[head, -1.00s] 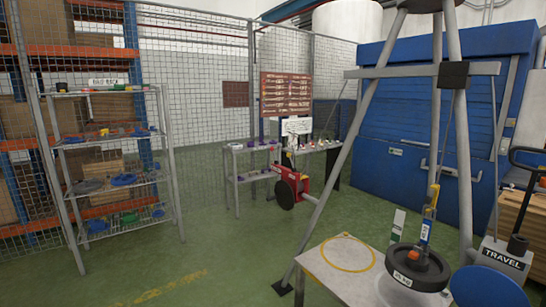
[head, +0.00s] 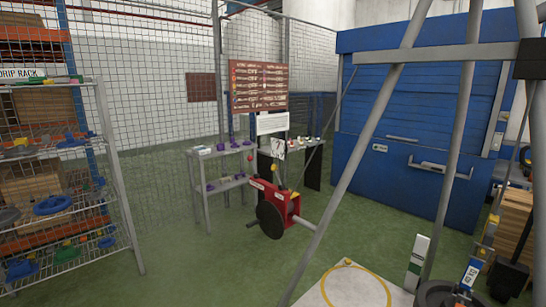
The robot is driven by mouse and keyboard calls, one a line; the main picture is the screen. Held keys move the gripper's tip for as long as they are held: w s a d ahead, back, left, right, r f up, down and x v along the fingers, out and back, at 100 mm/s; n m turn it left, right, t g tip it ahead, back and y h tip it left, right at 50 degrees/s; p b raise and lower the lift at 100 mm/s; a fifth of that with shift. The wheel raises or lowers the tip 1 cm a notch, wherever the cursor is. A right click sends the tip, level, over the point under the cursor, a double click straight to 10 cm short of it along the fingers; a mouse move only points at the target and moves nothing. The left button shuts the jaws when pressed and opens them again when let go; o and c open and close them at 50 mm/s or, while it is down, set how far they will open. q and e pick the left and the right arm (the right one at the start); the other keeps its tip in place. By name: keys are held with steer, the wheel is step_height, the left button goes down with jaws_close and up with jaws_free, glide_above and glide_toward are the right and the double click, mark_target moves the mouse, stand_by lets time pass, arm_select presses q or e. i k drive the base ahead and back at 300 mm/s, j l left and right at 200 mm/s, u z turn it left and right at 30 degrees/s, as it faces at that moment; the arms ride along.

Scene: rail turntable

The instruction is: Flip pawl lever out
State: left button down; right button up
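A red machine (head: 284,203) with a dark round disc (head: 269,220) on its near side stands in the middle of the head view, in front of a grey shelf table. Thin upright rods and a small yellow part (head: 295,195) show on or near it. A pawl lever cannot be told apart at this distance, nor can its position. Neither of my grippers is in view.
A grey tripod leg (head: 372,150) crosses in front, right of the red machine. A low platform (head: 318,292) with a yellow ring is at the bottom. A wire rack (head: 125,195) stands left, a shelf table (head: 205,195) behind. Green floor is clear between.

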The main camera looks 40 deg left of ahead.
mark_target(274, 168)
steer(key=i+j, duration=0.15)
steer(key=j, duration=0.25)
steer(key=i+j+z, duration=0.1)
steer(key=j, duration=0.3)
steer(key=i+j+z, duration=0.1)
steer(key=i+j, duration=0.15)
steer(key=j, duration=0.15)
steer(key=i+j, duration=0.1)
steer(key=j, duration=0.3)
steer(key=i+j+z, duration=0.1)
steer(key=j, duration=0.35)
